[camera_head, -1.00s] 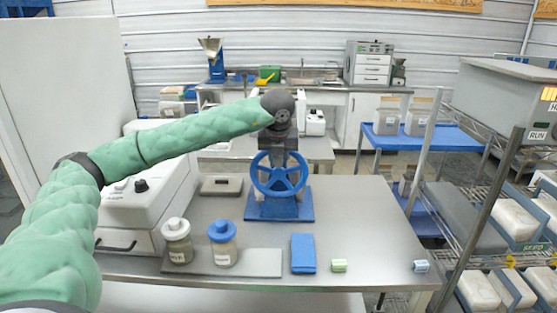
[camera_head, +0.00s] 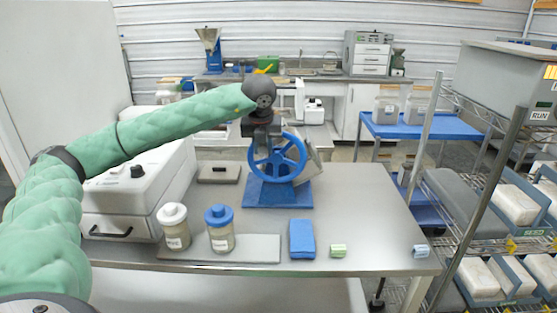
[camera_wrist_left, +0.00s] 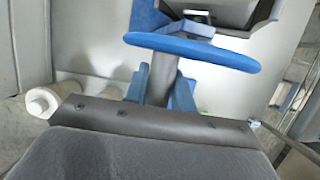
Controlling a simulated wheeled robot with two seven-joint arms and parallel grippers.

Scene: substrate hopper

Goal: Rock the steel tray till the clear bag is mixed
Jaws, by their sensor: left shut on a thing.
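The steel tray (camera_head: 311,166) is a grey part in a blue stand (camera_head: 279,194) on the table, behind a blue handwheel (camera_head: 263,164). It is tilted, with its side showing right of the wheel. My left gripper (camera_head: 262,131) is above the wheel's upper left and shut; its grip looks to be on the tray's upper part, but the contact is hidden. In the left wrist view the wheel rim (camera_wrist_left: 195,50) crosses below a grey part at the top. I cannot make out the clear bag. My right gripper is not in view.
A white-lidded jar (camera_head: 173,226) and a blue-lidded jar (camera_head: 220,228) stand on a grey mat (camera_head: 258,248) at the front. A blue block (camera_head: 302,239) and a small green block (camera_head: 338,250) lie to the right. A white machine (camera_head: 133,200) stands left. The table's right side is mostly clear.

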